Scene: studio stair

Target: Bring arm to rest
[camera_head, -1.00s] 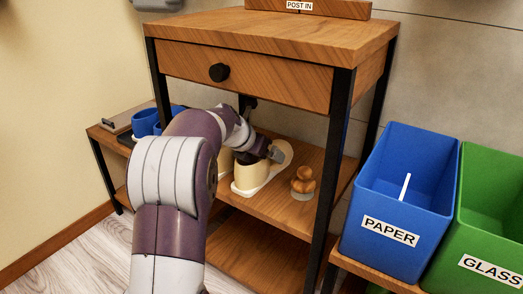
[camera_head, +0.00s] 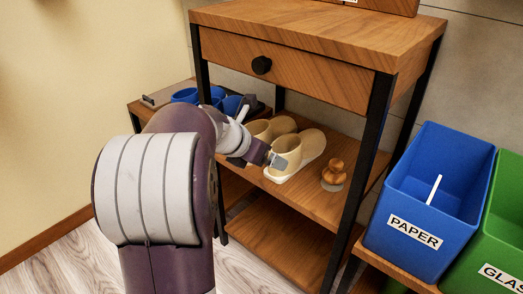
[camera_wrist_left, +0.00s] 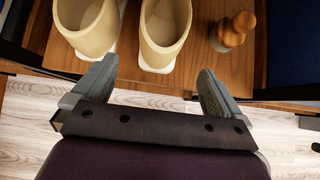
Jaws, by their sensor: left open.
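My left gripper (camera_wrist_left: 155,85) is open and empty in the left wrist view, with its fingers spread near the front edge of the shelf. In the head view my left gripper (camera_head: 262,158) is just in front of the shelf, beside the cream slippers. One cream slipper (camera_head: 300,153) stands nearest the gripper, and another (camera_head: 272,127) is behind it to the left. Both slippers also show in the left wrist view, the left one (camera_wrist_left: 88,30) and the right one (camera_wrist_left: 163,38), just beyond the fingers. My right gripper is not in view.
A wooden brush-like object (camera_head: 333,175) stands right of the slippers on the shelf (camera_head: 310,200). A drawer (camera_head: 300,75) with a black knob is above. Blue (camera_head: 430,215) and green (camera_head: 497,250) bins stand at right. Blue cups (camera_head: 185,96) are on a low table behind my arm.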

